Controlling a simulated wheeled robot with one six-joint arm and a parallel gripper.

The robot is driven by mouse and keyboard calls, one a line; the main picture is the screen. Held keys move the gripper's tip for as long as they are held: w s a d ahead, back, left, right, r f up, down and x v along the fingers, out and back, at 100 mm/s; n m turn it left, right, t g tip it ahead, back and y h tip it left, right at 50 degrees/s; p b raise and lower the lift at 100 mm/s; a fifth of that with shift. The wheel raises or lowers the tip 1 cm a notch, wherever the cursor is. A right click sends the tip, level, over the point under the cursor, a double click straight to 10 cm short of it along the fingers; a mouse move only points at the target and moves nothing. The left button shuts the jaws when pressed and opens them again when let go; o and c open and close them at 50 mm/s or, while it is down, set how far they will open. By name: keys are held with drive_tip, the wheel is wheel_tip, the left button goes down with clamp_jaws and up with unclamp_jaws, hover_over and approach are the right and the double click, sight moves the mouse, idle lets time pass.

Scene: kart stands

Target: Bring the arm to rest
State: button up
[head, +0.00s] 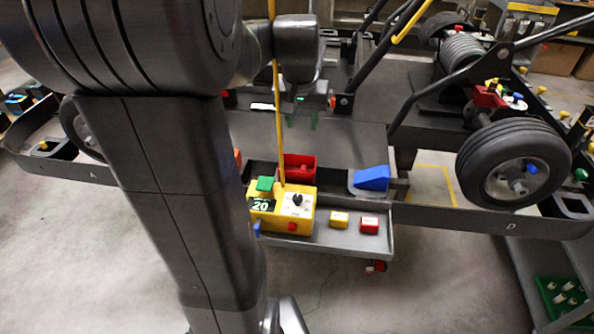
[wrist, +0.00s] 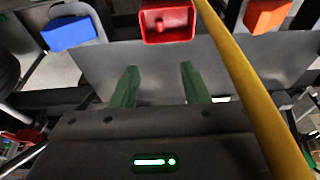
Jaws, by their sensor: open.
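My gripper (head: 301,119) is at the upper middle of the head view, over the dark flat deck of the kart, beyond the red bin. In the wrist view its two green fingers (wrist: 159,82) stand well apart with nothing between them. My arm comes down from the top left of the head view and hides part of the kart behind it. A yellow upright line (head: 278,110) runs close by my wrist down to a yellow control box (head: 264,222) with a "20" display. The line also crosses the right of the wrist view (wrist: 252,85).
A wheel (head: 513,162) and dark bars stand right.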

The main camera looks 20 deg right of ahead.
drive_tip(key=shift+r, duration=0.2)
drive_tip(key=x, duration=1.3)
drive_tip(key=shift+s+f, duration=0.1)
drive_tip(key=shift+f, duration=0.15)
wheel_tip(320, 180, up, 3)
drive_tip(key=shift+f+p, duration=0.1)
drive_tip(key=shift+p, duration=1.05)
drive_tip(key=shift+r+p, duration=0.3)
drive_tip(key=shift+r, duration=0.1)
